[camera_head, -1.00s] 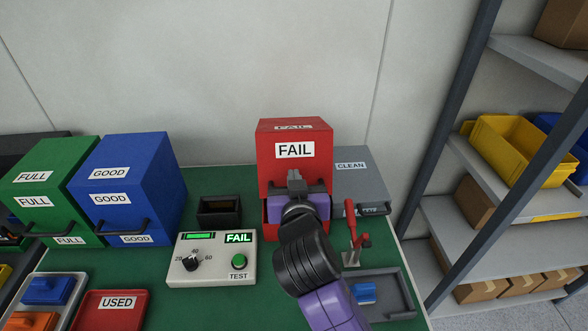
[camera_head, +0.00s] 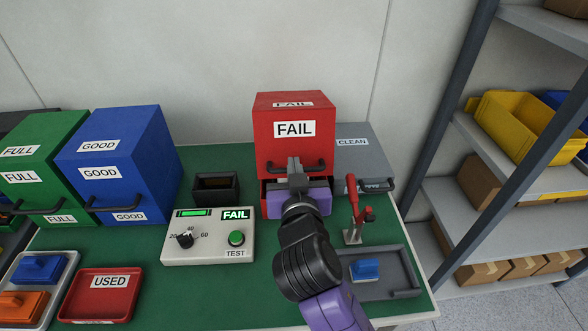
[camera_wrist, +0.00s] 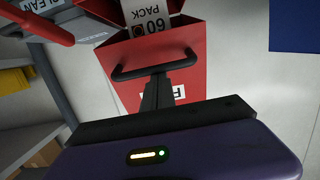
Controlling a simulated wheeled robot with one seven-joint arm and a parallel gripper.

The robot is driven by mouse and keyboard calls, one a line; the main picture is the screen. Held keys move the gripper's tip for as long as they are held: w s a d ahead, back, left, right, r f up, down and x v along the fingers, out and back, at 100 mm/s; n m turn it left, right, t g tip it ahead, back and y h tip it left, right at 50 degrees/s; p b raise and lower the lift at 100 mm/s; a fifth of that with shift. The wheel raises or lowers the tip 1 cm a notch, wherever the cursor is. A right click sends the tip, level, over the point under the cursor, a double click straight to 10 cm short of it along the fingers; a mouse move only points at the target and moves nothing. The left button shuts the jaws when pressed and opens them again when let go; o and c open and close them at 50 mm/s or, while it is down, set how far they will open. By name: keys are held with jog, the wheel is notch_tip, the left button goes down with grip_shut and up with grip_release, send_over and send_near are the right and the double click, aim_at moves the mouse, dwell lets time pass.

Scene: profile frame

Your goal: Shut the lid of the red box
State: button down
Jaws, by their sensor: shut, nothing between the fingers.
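The red box (camera_head: 264,203) stands at the back of the green bench, marked FAIL. Its lid (camera_head: 262,130) is raised, with a dark gap below the lid's lower edge. A black bar handle (camera_head: 316,167) runs along that edge. It also shows in the wrist view (camera_wrist: 180,64), with a "60 PACK" item (camera_wrist: 148,18) visible inside the opening. My gripper (camera_head: 294,162) is shut and empty, in front of the lid. In the wrist view its fingertips (camera_wrist: 158,77) are at the middle of the handle; I cannot tell if they touch it. My gripper hides part of the box front.
A grey CLEAN box (camera_head: 354,158) stands close on the right, with a red-handled clamp (camera_head: 353,210) and a grey tray (camera_head: 405,265) before it. A tester (camera_head: 208,250) and a blue GOOD box (camera_head: 150,150) are left. A shelf rack (camera_head: 465,80) stands right.

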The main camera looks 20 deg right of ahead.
notch_tip(320, 180, down, 8)
jog(key=s+t+b, duration=0.2)
jog(key=s+b, duration=0.1)
jog(key=b, duration=1)
notch_tip(320, 180, up, 5)
jog(key=w+p, duration=0.1)
jog(key=p, duration=0.3)
jog(key=a+f+b+v, duration=0.1)
jog(key=f+v, duration=0.1)
jog(key=v, duration=0.8)
jog(key=shift+h, duration=0.3)
jog(key=shift+w, duration=0.1)
